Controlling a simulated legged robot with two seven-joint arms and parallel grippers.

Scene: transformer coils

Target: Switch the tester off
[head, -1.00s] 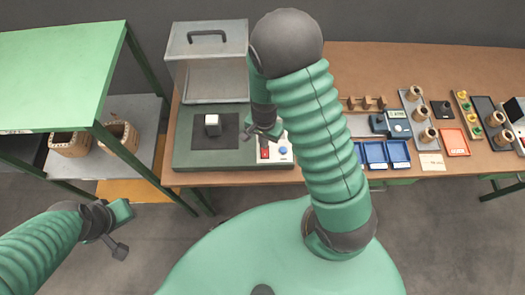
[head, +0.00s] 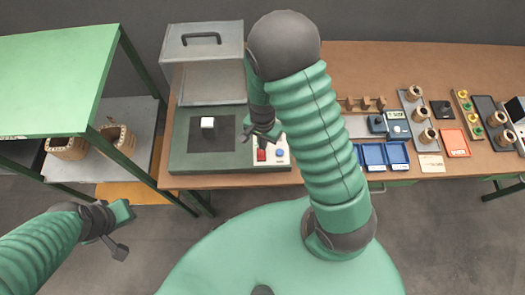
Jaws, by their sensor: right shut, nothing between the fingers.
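The tester (head: 185,163) is a dark green box on the brown bench with its clear hood (head: 205,80) raised. A white block (head: 208,123) sits on its dark square pad. I cannot tell the switch's setting. My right gripper (head: 260,135) is shut and empty, just above and behind the red switch, with a small gap showing between them in the picture. My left gripper (head: 120,232) hangs over the floor at lower left, far from the tester; its jaws are unclear.
A green-topped rack (head: 60,80) with coils (head: 115,138) on its shelf stands at left. Blue trays (head: 385,156), a meter (head: 397,124), an orange tray (head: 455,143) and several copper coils lie on the bench at right. My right arm hides the bench middle.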

